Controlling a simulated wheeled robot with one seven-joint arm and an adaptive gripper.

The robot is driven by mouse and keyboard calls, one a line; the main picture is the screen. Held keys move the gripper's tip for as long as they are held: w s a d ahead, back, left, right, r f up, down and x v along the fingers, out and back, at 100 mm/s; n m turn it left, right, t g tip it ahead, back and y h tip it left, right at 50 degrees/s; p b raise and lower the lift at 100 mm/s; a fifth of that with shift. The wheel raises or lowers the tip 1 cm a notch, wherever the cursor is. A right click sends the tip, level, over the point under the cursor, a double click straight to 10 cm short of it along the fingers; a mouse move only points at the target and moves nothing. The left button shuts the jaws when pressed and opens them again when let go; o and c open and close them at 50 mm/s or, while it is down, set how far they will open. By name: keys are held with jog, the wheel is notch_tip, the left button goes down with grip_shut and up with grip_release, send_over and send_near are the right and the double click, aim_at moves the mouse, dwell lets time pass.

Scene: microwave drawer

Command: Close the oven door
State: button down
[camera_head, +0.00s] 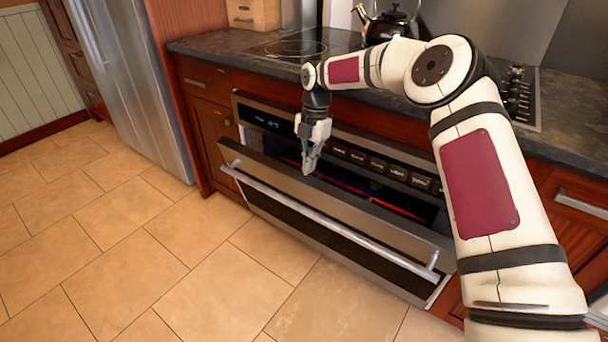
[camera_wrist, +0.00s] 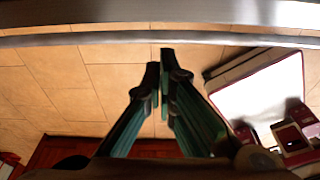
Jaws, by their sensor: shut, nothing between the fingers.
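The oven (camera_head: 391,167) is built in below the counter. Its door (camera_head: 335,203) is partly open, tilted out at the top, with a dark gap and red glowing lines behind it. A long steel handle (camera_head: 330,228) runs across its front. My gripper (camera_head: 309,170) points down at the door's upper edge, left of its middle; I cannot tell whether it touches. In the wrist view my gripper (camera_wrist: 161,75) is shut and empty. The door's steel edge (camera_wrist: 160,11) and the handle (camera_wrist: 130,38) cross the top of that view, beyond the fingertips.
A dark counter (camera_head: 215,45) with a cooktop and a black kettle (camera_head: 386,22) lies above the oven. A steel fridge (camera_head: 133,85) stands at the left. The tiled floor (camera_head: 180,265) in front of the door is clear.

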aim_at(296, 170)
jog(key=s+a+f+t+h+b, duration=0.25)
jog(key=a+t+h+b, duration=0.3)
jog(key=a, duration=0.75)
jog(key=shift+y, duration=0.45)
jog(key=b+x, duration=0.2)
jog(key=x, duration=0.7)
jog(key=shift+d+f, duration=0.2)
jog(key=shift+d, duration=0.05)
jog(key=shift+w+d+r+b, duration=0.2)
jog(key=shift+w+d+b, duration=0.05)
jog(key=shift+w+d, duration=0.2)
jog(key=shift+w+d+r+b, duration=0.2)
jog(key=shift+w+d+b, duration=0.1)
jog(key=shift+w, duration=0.15)
jog(key=shift+w+d+r, duration=0.2)
jog(key=shift+w+d, duration=0.2)
jog(key=shift+w, duration=0.15)
jog(key=w+d+p, duration=0.1)
jog(key=w+d+r+p, duration=0.1)
jog(key=w, duration=0.1)
jog(key=w+d+r+p, duration=0.1)
jog(key=d, duration=0.1)
jog(key=shift+w, duration=0.4)
jog(key=shift+s+a, duration=0.1)
jog(key=shift+a, duration=0.05)
